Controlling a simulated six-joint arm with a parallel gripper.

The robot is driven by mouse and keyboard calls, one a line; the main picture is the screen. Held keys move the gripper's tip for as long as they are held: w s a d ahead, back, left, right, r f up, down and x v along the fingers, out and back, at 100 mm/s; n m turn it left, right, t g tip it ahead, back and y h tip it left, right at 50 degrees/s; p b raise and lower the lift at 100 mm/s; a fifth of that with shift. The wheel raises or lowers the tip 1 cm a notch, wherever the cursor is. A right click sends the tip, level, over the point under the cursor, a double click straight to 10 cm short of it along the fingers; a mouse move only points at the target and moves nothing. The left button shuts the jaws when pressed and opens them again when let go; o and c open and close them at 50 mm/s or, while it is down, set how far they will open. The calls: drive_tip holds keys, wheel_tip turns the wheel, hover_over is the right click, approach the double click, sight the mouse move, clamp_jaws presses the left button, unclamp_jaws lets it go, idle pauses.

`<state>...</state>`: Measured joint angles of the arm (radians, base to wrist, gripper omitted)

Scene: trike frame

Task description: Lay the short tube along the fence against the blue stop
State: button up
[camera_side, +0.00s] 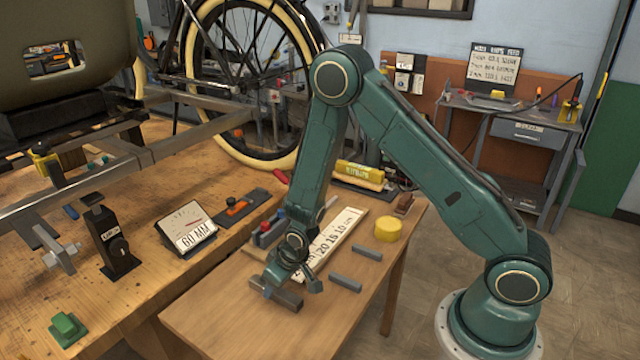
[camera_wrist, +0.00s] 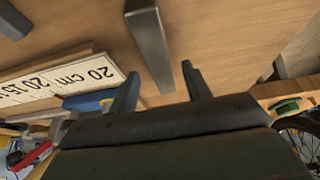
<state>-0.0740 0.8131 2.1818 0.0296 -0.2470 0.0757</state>
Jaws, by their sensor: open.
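In the side view, my gripper (camera_side: 283,288) is low over the near part of the small wooden table, open around or just above a grey tube (camera_side: 290,299). Two other grey tubes, one nearer (camera_side: 345,283) and one farther (camera_side: 367,252), lie to its right and look shorter. In the wrist view, my open fingers (camera_wrist: 160,90) have the end of a grey tube (camera_wrist: 150,45) between them; contact cannot be told. A blue piece (camera_wrist: 90,102), perhaps the stop, is by the ruler's end.
A white ruler board (camera_side: 335,237) lies behind my gripper. A yellow round object (camera_side: 389,229) stands to its right. A larger workbench on the left holds a 60 MM display (camera_side: 188,229) and a dark clamp-like block (camera_side: 112,240). The table's front right is bare.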

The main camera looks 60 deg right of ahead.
drive_tip(key=v, duration=1)
drive_tip(key=shift+s+r, duration=0.1)
drive_tip(key=shift+r, duration=0.05)
drive_tip(key=shift+r, duration=0.1)
idle(0.5)
drive_tip(key=s+d+v, duration=0.1)
drive_tip(key=d+v, duration=0.1)
drive_tip(key=v, duration=1.6)
drive_tip(key=s+r+t, duration=0.1)
drive_tip(key=s+r, duration=0.7)
drive_tip(key=s, duration=0.6)
drive_tip(key=shift+d, duration=0.25)
drive_tip(key=shift+o, duration=0.4)
drive_tip(key=shift+w, duration=0.25)
